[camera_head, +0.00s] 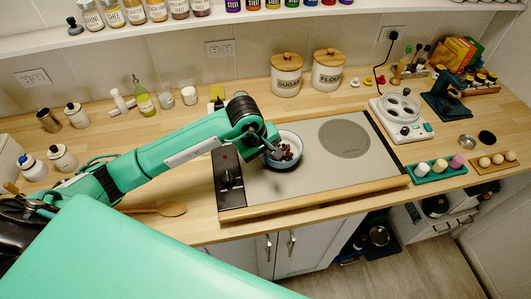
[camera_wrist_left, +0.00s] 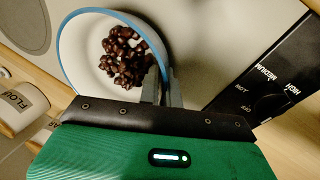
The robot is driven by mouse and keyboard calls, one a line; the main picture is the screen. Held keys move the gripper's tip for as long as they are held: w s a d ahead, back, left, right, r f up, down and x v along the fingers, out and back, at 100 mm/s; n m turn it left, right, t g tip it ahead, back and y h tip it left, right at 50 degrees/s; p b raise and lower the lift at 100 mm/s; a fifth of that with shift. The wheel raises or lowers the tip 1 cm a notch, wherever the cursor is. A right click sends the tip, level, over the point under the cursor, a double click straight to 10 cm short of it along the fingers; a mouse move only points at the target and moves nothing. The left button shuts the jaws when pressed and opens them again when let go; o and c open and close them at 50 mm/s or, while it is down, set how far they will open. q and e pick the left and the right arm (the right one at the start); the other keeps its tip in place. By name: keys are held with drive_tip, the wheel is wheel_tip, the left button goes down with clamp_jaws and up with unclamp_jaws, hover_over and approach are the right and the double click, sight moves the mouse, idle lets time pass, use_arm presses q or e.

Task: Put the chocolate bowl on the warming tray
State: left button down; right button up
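The chocolate bowl (camera_head: 293,139) is white inside with a blue rim and holds dark chocolate pieces. It is at the left part of the warming tray's (camera_head: 318,185) flat grey plate; whether it touches the plate I cannot tell. The tray has a black control panel (camera_head: 229,178) at its left and a darker round mark (camera_head: 344,138) at its right. My left gripper (camera_head: 273,152) is at the bowl's near-left rim. In the left wrist view, its fingers (camera_wrist_left: 163,88) are close together across the wall of the bowl (camera_wrist_left: 84,61). My right gripper is out of view.
Sugar (camera_head: 286,75) and flour (camera_head: 328,71) canisters stand behind the tray. A white appliance (camera_head: 401,117) and a green tray (camera_head: 441,172) of small cups are to its right. A wooden spoon (camera_head: 172,209) lies at left. The plate's right part is clear.

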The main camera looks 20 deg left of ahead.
use_arm(q)
drive_tip(key=shift+f+b, duration=0.15)
drive_tip(key=shift+b, duration=0.15)
drive_tip(key=c, duration=1.6)
unclamp_jaws()
drive_tip(key=shift+r+p, duration=0.3)
drive_tip(key=shift+r, duration=0.05)
drive_tip(key=b+v, duration=0.3)
drive_tip(key=v, duration=0.8)
drive_tip(key=shift+r, duration=0.3)
drive_tip(key=shift+s+a, duration=0.1)
drive_tip(key=shift+s, duration=0.05)
